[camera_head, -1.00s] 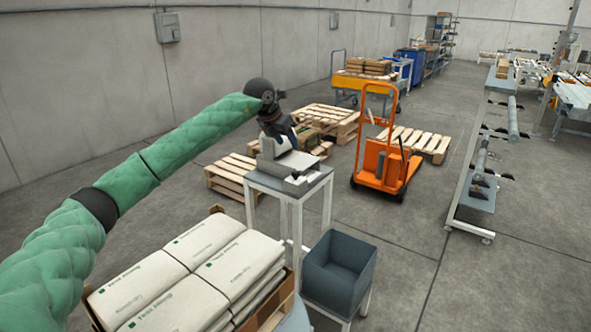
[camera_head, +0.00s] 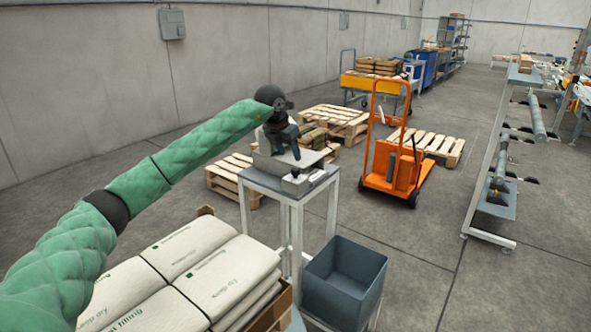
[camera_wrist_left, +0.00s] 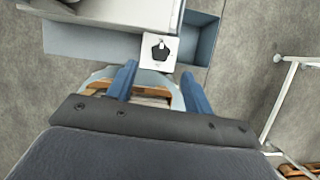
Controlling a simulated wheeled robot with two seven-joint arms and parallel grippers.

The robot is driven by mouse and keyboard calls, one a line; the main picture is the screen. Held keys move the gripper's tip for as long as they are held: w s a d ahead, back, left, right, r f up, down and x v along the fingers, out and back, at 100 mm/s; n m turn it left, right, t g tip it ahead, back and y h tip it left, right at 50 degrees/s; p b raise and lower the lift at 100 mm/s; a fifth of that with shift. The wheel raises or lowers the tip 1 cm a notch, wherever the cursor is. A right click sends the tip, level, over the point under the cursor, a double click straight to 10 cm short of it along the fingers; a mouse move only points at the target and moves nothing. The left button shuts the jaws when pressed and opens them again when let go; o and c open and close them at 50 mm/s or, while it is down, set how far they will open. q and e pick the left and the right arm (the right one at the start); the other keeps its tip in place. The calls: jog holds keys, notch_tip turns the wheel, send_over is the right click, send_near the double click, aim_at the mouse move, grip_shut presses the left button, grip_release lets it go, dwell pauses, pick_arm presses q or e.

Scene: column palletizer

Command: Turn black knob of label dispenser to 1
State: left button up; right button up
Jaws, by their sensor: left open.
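The label dispenser (camera_head: 268,166) is a light grey unit on a small grey stand. My left gripper (camera_head: 288,153) hangs above it, fingers pointing down. In the left wrist view the black knob (camera_wrist_left: 160,49) sits on a white plate with a small light mark near its top. The open left gripper (camera_wrist_left: 156,80) has its two blue fingers apart, one to each side of the knob's line. The knob shows just beyond the fingertips, and no contact is visible. The numbers around the knob are too small to read. My right gripper is not in view.
A blue-grey bin (camera_head: 345,282) stands right of the stand (camera_head: 285,193). Stacked white sacks (camera_head: 190,262) fill the near left. An orange pallet truck (camera_head: 393,165) and wooden pallets (camera_head: 435,146) stand behind. Floor to the right of the bin is clear.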

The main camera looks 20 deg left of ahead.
aim_at(295, 169)
pick_arm(q)
jog(key=p+x, duration=0.1)
jog(key=x, duration=0.4)
jog(key=shift+w+f, duration=0.15)
jog(key=shift+f, duration=0.2)
jog(key=shift+x, duration=0.8)
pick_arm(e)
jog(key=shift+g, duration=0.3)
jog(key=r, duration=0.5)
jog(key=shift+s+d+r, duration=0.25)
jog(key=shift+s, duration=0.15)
pick_arm(q)
jog(key=c, duration=1)
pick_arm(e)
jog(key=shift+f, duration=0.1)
